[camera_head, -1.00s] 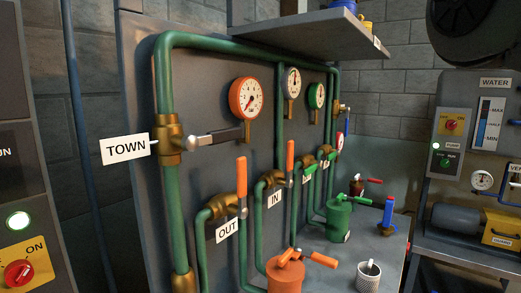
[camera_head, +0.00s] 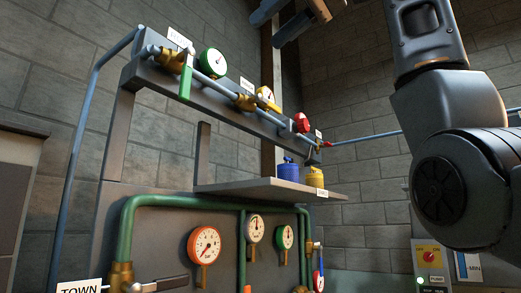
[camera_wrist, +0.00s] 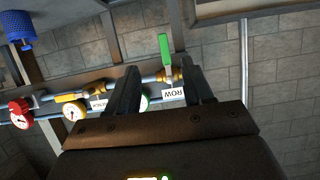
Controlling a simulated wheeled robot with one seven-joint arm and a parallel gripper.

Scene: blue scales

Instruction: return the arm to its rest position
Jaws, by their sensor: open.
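My gripper (camera_head: 268,28) is at the top middle of the head view, high in front of the brick wall, partly cut off by the frame edge. My arm (camera_head: 450,110) fills the right side. In the wrist view my gripper (camera_wrist: 160,72) has its two fingers apart with nothing held between them. Beyond the fingers, the upper pipe row shows upside down, with a green lever (camera_wrist: 165,48) and a white label (camera_wrist: 174,94). In the head view this green lever (camera_head: 186,82) hangs down from a brass valve. My gripper looks clear of the pipes.
The upper pipe carries green (camera_head: 213,62), yellow (camera_head: 265,97) and red (camera_head: 302,122) gauges. A shelf (camera_head: 250,188) below holds blue (camera_head: 287,170) and yellow (camera_head: 315,180) canisters. The lower panel has an orange gauge (camera_head: 204,244) and a TOWN label (camera_head: 80,288).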

